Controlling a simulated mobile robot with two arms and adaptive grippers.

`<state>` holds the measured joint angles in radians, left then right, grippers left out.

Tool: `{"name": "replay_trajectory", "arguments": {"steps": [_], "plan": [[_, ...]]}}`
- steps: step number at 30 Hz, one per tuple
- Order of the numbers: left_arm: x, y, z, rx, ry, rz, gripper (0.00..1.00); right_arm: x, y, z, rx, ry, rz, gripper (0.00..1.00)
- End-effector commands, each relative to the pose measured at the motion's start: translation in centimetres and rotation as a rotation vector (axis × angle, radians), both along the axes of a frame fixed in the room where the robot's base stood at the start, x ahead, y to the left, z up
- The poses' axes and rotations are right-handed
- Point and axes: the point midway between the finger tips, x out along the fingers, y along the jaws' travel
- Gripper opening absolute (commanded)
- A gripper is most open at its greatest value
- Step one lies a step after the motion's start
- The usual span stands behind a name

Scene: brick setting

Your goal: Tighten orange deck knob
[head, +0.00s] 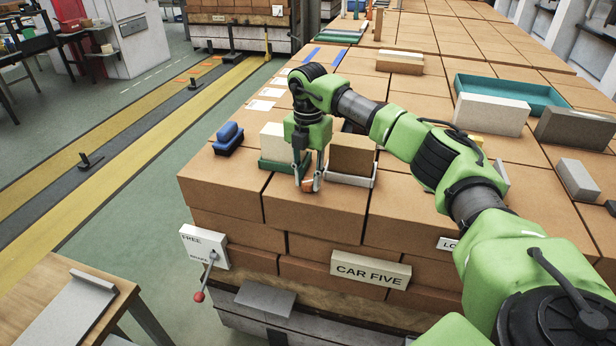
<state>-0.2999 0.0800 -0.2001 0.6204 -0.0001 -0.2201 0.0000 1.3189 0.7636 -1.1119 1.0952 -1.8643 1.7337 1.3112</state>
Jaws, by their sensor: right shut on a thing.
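The orange deck knob (309,185) is a small orange-brown piece low at the front of the brick deck (300,208). My right gripper (307,182) points down and is shut on the knob, one finger on each side of it. The fingers hide part of the knob. Its turn position cannot be told. My left gripper is not in view.
A white block in a green tray (270,164) stands just left of the gripper, and a brown block (352,155) in a white holder just right. A blue brush (228,138) lies further left. A red-tipped lever (203,282) hangs below the FREE sign (204,246). A CAR FIVE sign (371,270) is on the front.

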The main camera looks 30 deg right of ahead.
Motion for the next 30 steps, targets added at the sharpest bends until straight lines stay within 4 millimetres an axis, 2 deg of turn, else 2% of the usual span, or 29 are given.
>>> {"name": "replay_trajectory", "arguments": {"steps": [15, 30], "plan": [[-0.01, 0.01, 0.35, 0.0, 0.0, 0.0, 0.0, 0.08, -0.06, 0.12, -0.001, -0.004, -0.417, 0.04], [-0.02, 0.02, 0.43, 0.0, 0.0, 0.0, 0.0, 0.09, -0.08, 0.13, -0.001, -0.005, -0.553, 0.04]]}}
